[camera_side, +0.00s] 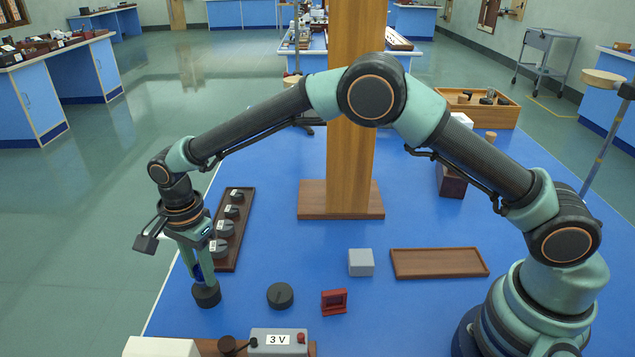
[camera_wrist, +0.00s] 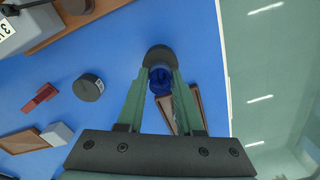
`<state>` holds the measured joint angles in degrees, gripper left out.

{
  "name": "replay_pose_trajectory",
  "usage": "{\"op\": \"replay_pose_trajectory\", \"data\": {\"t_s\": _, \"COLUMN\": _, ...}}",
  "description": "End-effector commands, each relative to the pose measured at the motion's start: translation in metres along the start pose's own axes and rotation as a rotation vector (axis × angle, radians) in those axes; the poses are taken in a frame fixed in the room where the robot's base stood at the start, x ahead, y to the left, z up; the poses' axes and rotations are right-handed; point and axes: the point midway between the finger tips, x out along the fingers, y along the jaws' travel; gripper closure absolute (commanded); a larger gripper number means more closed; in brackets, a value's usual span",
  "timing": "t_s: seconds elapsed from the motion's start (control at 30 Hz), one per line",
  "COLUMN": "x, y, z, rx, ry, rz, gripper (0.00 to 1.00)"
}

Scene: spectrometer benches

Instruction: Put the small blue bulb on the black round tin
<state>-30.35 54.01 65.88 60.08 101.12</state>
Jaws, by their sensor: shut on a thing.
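The small blue bulb (camera_wrist: 161,79) is between the fingers of my gripper (camera_wrist: 160,88), which is shut on it. In the side view the blue bulb (camera_side: 197,272) is mostly hidden by the fingers of my gripper (camera_side: 196,274). A dark round tin-like block (camera_side: 207,295) is right under the bulb; it also shows past the fingertips in the wrist view (camera_wrist: 157,53). I cannot tell whether the bulb touches it. A second black round tin (camera_side: 280,295) stands apart to the right on the blue bench, and in the wrist view (camera_wrist: 88,88) it is left of my gripper.
A red slotted block (camera_side: 334,301), a grey block (camera_side: 361,262) and an empty brown tray (camera_side: 440,263) lie to the right. A wooden rack of dark knobs (camera_side: 233,222) is behind my gripper. A 3 V box (camera_side: 278,341) is in front. A wooden post (camera_side: 340,195) stands mid-bench.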

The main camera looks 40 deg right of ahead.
Motion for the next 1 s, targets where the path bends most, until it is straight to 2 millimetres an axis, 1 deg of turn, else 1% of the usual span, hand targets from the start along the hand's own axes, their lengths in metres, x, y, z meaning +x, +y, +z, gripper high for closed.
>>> {"op": "replay_pose_trajectory", "data": {"t_s": 0.07, "x": 0.002, "y": 0.0, "z": 0.0, "rx": 0.0, "ry": 0.0, "rz": 0.0, "gripper": 1.0}}
{"op": "replay_pose_trajectory", "data": {"t_s": 0.1, "x": 0.002, "y": 0.0, "z": 0.0, "rx": 0.0, "ry": 0.0, "rz": 0.0, "gripper": 0.53}}
{"op": "replay_pose_trajectory", "data": {"t_s": 0.13, "x": 0.002, "y": 0.0, "z": 0.0, "rx": 0.0, "ry": 0.0, "rz": 0.0, "gripper": 0.42}}
{"op": "replay_pose_trajectory", "data": {"t_s": 0.17, "x": 0.002, "y": 0.0, "z": 0.0, "rx": 0.0, "ry": 0.0, "rz": 0.0, "gripper": 0.35}}
{"op": "replay_pose_trajectory", "data": {"t_s": 0.47, "x": 0.001, "y": 0.0, "z": 0.0, "rx": 0.0, "ry": 0.0, "rz": -0.001, "gripper": 0.35}}
{"op": "replay_pose_trajectory", "data": {"t_s": 0.57, "x": -0.004, "y": -0.001, "z": 0.0, "rx": 0.0, "ry": 0.0, "rz": -0.002, "gripper": 0.35}}
{"op": "replay_pose_trajectory", "data": {"t_s": 0.67, "x": -0.016, "y": -0.001, "z": 0.0, "rx": 0.0, "ry": -0.001, "rz": -0.004, "gripper": 0.35}}
{"op": "replay_pose_trajectory", "data": {"t_s": 1.0, "x": -0.084, "y": -0.001, "z": 0.0, "rx": 0.0, "ry": -0.001, "rz": -0.005, "gripper": 0.35}}
